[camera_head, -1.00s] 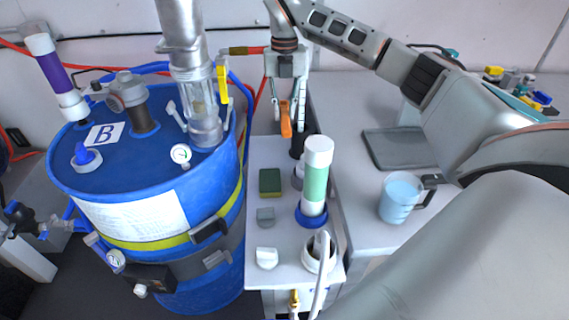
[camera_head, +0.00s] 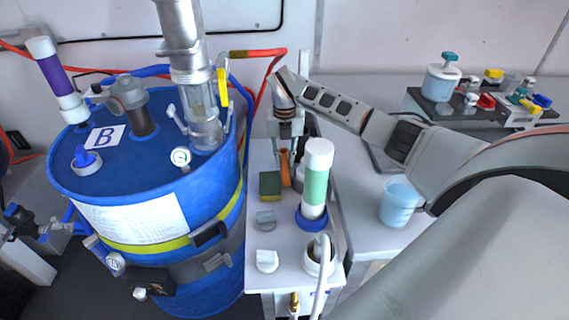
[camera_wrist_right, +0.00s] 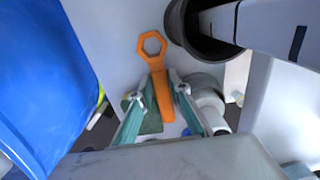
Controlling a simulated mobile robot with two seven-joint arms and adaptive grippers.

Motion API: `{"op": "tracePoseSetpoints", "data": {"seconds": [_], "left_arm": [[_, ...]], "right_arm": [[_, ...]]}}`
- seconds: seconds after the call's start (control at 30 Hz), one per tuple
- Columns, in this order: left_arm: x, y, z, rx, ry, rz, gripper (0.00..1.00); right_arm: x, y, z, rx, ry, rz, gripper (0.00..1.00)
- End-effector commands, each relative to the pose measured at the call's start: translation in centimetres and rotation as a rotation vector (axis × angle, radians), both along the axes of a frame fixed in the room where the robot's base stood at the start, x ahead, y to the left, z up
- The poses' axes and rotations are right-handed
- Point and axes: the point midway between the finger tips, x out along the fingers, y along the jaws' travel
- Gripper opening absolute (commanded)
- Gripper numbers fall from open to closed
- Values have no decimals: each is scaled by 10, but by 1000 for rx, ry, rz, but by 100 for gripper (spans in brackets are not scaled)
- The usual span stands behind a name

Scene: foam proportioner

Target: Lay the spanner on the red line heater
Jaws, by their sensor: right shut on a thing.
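The orange spanner (camera_head: 285,168) is held in my right gripper (camera_head: 286,148), over the far part of the narrow white bench. In the right wrist view the spanner (camera_wrist_right: 152,62) points away from my right gripper (camera_wrist_right: 158,100), its ring end outward and its handle between the two fingers. I cannot tell whether it touches the bench. A red hose (camera_head: 262,52) runs along the wall behind the gripper. I cannot pick out the red line heater with certainty. My left gripper is not in view.
Close to the spanner are a green-yellow sponge (camera_head: 270,184) and a green-and-white tube (camera_head: 316,178). A blue drum (camera_head: 150,178) stands left. The narrow bench (camera_head: 285,258) also holds small grey blocks. A jug of blue liquid (camera_head: 400,202) stands right.

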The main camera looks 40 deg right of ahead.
Motion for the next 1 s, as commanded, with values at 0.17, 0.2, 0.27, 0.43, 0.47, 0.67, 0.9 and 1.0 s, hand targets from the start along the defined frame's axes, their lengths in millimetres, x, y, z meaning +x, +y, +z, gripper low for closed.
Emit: {"op": "tracePoseSetpoints", "data": {"seconds": [0.17, 0.2, 0.27, 0.43, 0.47, 0.67, 0.9, 1.0], "left_arm": [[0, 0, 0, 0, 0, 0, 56], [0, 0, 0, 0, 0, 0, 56], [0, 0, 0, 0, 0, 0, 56], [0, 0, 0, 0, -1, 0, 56], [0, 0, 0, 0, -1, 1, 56], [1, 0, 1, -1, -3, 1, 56], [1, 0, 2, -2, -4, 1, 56], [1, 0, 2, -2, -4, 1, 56]], "right_arm": [[0, 0, -18, 1, -1, 1, 0], [0, 0, -18, 0, -1, 1, 0], [0, 0, -18, 0, -1, 1, 0], [0, 0, -19, 0, 0, 0, 0], [0, 0, -20, 0, 0, 0, 0], [0, 0, -20, 1, 1, 0, 34], [0, 0, -19, 0, 0, 0, 34], [1, -1, -12, -1, -3, 1, 34]]}}
